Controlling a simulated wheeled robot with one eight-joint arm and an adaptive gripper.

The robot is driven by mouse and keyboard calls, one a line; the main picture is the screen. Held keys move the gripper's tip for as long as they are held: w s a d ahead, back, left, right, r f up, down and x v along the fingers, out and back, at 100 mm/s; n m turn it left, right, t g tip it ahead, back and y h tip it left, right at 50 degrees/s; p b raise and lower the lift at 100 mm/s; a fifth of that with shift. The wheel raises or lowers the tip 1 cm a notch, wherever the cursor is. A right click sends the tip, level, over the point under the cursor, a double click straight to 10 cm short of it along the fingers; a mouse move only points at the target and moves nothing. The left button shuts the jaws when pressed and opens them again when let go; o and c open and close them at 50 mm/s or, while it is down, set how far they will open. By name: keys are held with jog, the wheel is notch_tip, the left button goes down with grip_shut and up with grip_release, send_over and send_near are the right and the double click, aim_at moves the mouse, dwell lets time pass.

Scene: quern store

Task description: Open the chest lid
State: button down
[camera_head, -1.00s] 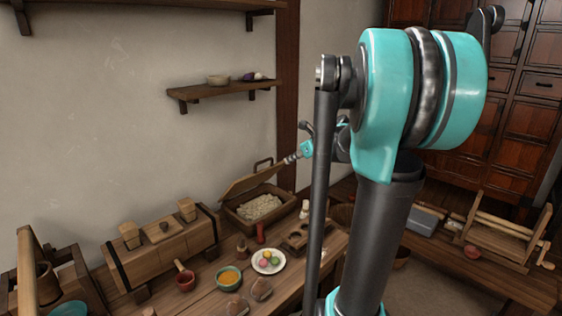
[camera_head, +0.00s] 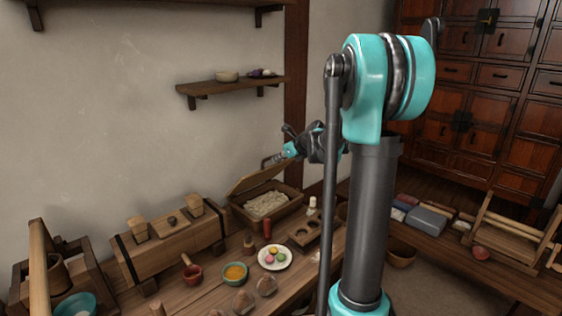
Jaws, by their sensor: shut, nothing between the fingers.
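The chest (camera_head: 287,208) is a brown wooden box on the far part of the bench, below the small wall shelf. Its plank lid (camera_head: 256,181) stands raised and tilted along the left side, showing a pale, lumpy filling (camera_head: 266,204) inside. My gripper (camera_head: 272,160) is shut and empty at the upper right edge of the lid. It is small in the picture, and I cannot tell whether it touches the lid. My teal and black arm reaches there from the right.
A long wooden box (camera_head: 172,250) stands left of the chest. A plate of coloured balls (camera_head: 275,257), a bowl of orange stuff (camera_head: 235,273) and a wooden tray with hollows (camera_head: 306,236) stand in front. A wall shelf (camera_head: 230,87) hangs above.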

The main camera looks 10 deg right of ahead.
dwell(0.3)
jog(key=shift+g+h, duration=0.5)
jog(key=shift+g, duration=0.2)
jog(key=shift+w+a+r, duration=1.15)
jog(key=shift+w+a, duration=0.75)
jog(key=shift+w, duration=0.95)
jog(key=shift+w+a+r, duration=1.15)
jog(key=shift+w+a, duration=0.75)
jog(key=shift+w, duration=0.95)
jog(key=shift+w+a+r, duration=1.15)
jog(key=shift+w+a, duration=0.75)
jog(key=shift+w, duration=0.95)
